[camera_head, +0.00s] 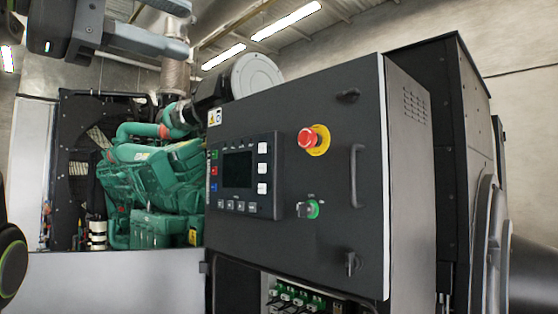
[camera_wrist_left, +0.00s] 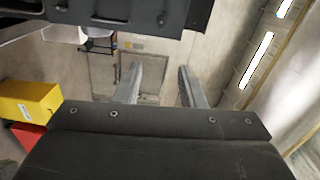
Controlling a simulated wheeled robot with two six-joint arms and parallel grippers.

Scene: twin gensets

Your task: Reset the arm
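My left gripper (camera_head: 178,24) is at the top left of the head view, high up in front of the green engine. Its two fingers stand apart with nothing between them. The left wrist view shows the same two grey fingers (camera_wrist_left: 159,86) spread, with a wall and a door-like panel far behind them. The gripper touches nothing that I can see. My right gripper is in neither view.
A yellow box (camera_wrist_left: 27,103) shows in the left wrist view.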

